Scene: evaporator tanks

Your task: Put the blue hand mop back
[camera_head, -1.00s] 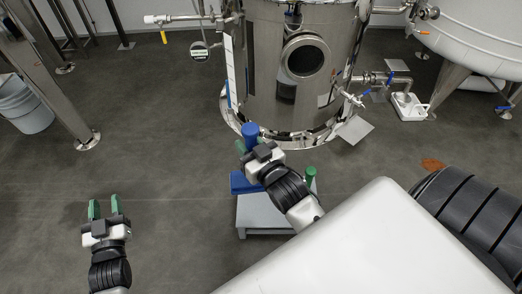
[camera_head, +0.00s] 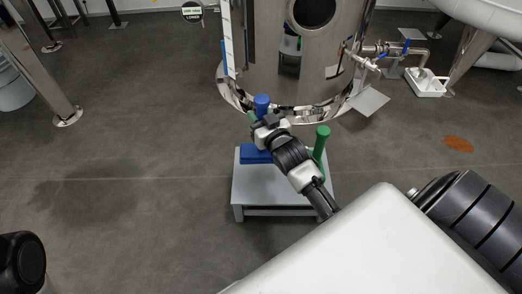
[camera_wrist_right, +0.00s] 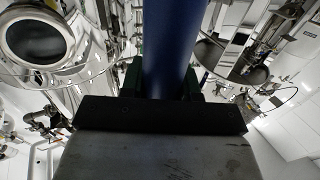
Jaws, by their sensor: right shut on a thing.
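My right gripper (camera_head: 258,117) is shut on the handle of the blue hand mop (camera_head: 262,102). The handle stands roughly upright, and its blue base (camera_head: 255,155) shows below the gripper, at the back left of the small grey table (camera_head: 275,194). I cannot tell whether the base touches the tabletop. In the right wrist view the blue handle (camera_wrist_right: 168,45) runs up between the green fingers of my right gripper (camera_wrist_right: 167,85). My left gripper is out of view.
A green-handled tool (camera_head: 321,142) stands at the table's right side, close to my right forearm. A steel tank (camera_head: 290,70) with a ring base rises just behind the table. A white tray (camera_head: 425,82) lies back right. The floor to the left is clear.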

